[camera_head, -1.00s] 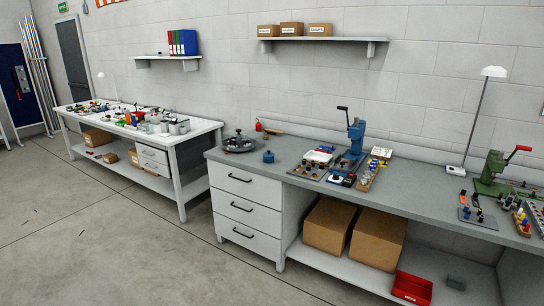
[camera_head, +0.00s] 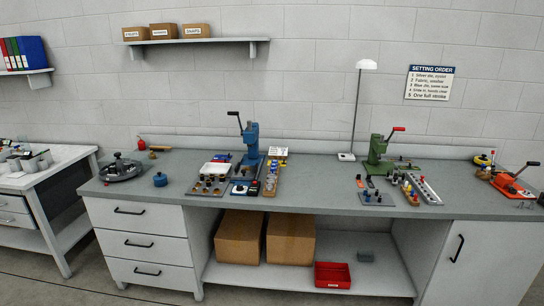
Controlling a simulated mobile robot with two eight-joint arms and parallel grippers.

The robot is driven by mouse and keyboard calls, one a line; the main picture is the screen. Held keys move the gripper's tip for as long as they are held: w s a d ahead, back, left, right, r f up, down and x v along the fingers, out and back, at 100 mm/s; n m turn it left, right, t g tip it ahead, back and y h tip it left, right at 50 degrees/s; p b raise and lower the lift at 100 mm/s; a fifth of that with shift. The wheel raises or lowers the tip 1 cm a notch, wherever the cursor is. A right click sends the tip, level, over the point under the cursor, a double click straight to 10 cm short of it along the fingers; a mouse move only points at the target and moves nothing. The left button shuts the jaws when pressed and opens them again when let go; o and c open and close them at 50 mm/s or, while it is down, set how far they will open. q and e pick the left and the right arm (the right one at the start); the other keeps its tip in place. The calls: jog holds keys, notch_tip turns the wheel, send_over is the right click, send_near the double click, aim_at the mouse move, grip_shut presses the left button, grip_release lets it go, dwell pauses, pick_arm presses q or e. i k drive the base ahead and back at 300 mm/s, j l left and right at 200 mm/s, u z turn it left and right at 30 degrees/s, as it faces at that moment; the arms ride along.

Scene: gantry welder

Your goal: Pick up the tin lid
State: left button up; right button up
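I cannot make out for certain which thing is the tin lid. A small round blue tin-like item (camera_head: 160,180) with a knob on top stands on the left part of the grey workbench (camera_head: 320,190). Left of it lies a round dark grey dish or turntable (camera_head: 121,175) with small dark pieces on it. Neither of my grippers is in view.
A blue hand press (camera_head: 251,143) with trays of small parts stands mid-bench. A green press (camera_head: 377,150), a lamp (camera_head: 360,110) and an orange tool (camera_head: 512,187) stand further right. Below are cardboard boxes (camera_head: 240,238) and a red bin (camera_head: 332,275). Bare bench lies at front left.

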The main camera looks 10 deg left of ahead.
aim_at(160, 176)
jog(key=i+j, duration=0.3)
jog(key=j, duration=0.2)
jog(key=i+j, duration=0.25)
jog(key=j, duration=0.25)
jog(key=i+j, duration=0.3)
jog(key=j, duration=0.2)
jog(key=i+j, duration=0.3)
jog(key=j, duration=0.25)
jog(key=i+j, duration=0.3)
jog(key=j, duration=0.2)
jog(key=i+j, duration=0.25)
jog(key=j, duration=0.25)
jog(key=i+j+u, duration=0.1)
jog(key=i+j, duration=0.2)
jog(key=j, duration=0.2)
jog(key=i+j, duration=0.3)
jog(key=j, duration=0.2)
